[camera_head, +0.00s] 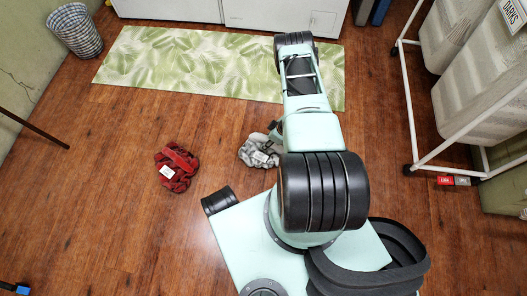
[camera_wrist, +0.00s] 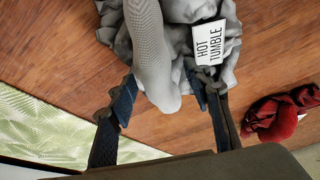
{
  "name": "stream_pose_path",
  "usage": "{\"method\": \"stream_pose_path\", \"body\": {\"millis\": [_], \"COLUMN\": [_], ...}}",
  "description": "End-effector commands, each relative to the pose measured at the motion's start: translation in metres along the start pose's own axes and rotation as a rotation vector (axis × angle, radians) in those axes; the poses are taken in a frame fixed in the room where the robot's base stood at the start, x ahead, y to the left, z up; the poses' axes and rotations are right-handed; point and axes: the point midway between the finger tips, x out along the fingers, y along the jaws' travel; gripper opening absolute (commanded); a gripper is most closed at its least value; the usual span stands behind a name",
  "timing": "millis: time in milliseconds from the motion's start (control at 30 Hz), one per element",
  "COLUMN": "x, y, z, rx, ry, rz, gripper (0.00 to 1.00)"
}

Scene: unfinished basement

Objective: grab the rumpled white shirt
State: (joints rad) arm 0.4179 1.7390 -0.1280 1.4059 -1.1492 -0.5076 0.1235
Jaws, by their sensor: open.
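The rumpled shirt (camera_head: 257,151) is a pale grey-white heap on the wood floor, just left of my arm in the head view. In the wrist view the shirt (camera_wrist: 150,45) fills the top middle, with a white tag reading "HOT TUMBLE" on its right side. My gripper (camera_wrist: 163,90) is open, with one dark finger on each side of the shirt's near fold. I cannot tell whether the fingers touch the cloth. In the head view my arm hides most of the gripper and the shirt's right edge.
A red crumpled cloth (camera_head: 177,167) with a white tag lies to the left on the floor. A white-framed hamper rack (camera_head: 412,100) stands right.

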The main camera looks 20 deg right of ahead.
Motion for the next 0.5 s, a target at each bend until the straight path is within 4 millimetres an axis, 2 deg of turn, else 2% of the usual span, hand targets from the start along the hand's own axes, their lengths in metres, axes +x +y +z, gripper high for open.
{"method": "stream_pose_path", "body": {"millis": [67, 400, 500], "x": [-0.0004, -0.0005, -0.0005], "y": [-0.0001, 0.0, 0.0001], "z": [-0.0001, 0.0, 0.0], "rx": [0.0, 0.0, 0.0], "ry": [0.0, 0.0, 0.0], "rz": [0.0, 0.0, 0.0], "gripper": [0.45, 0.07, 0.0]}}
